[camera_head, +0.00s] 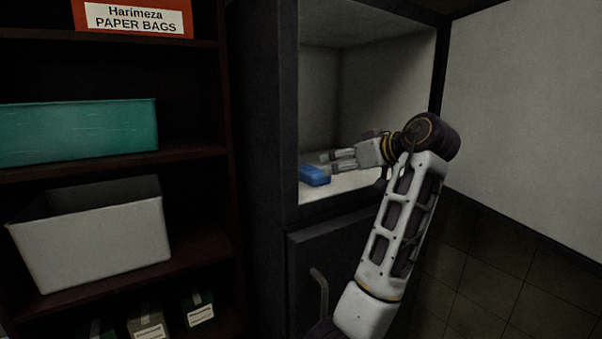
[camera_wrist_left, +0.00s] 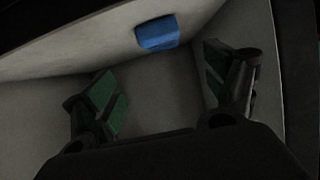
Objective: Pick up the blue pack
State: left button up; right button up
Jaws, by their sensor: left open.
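The blue pack (camera_head: 314,175) lies on the floor of the open cabinet compartment (camera_head: 350,187), near its front left edge. The left wrist view shows the blue pack (camera_wrist_left: 157,33) at the top middle, ahead of the fingers and apart from them. My left gripper (camera_head: 333,161) is inside the compartment, just right of the blue pack and slightly above it. Its two fingers are spread in the left wrist view (camera_wrist_left: 165,92), with nothing between them. My right gripper is not in view.
A dark shelf on the left holds a teal bin (camera_head: 80,132), a grey-white bin (camera_head: 92,235), a paper bags box (camera_head: 133,18) and small boxes below. The compartment's side walls are close around my left gripper. A cabinet handle (camera_head: 320,297) shows below.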

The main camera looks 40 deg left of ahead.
aim_at(322, 173)
pick_arm(q)
jog(key=shift+a+r, duration=0.15)
jog(key=shift+a, duration=0.05)
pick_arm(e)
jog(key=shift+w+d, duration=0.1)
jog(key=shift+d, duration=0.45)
pick_arm(q)
jog(key=p+x, duration=0.1)
jog(key=x, duration=0.6)
jog(key=shift+a+p, duration=0.25)
jog(key=shift+p, duration=0.15)
jog(key=shift+w+a+f, duration=0.15)
jog(key=shift+a+f, duration=0.1)
jog(key=shift+a, duration=0.2)
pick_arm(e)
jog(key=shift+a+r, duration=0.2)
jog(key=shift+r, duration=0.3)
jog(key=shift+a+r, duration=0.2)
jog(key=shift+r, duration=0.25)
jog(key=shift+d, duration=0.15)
pick_arm(q)
jog(key=shift+a+f, duration=0.1)
jog(key=shift+a, duration=0.05)
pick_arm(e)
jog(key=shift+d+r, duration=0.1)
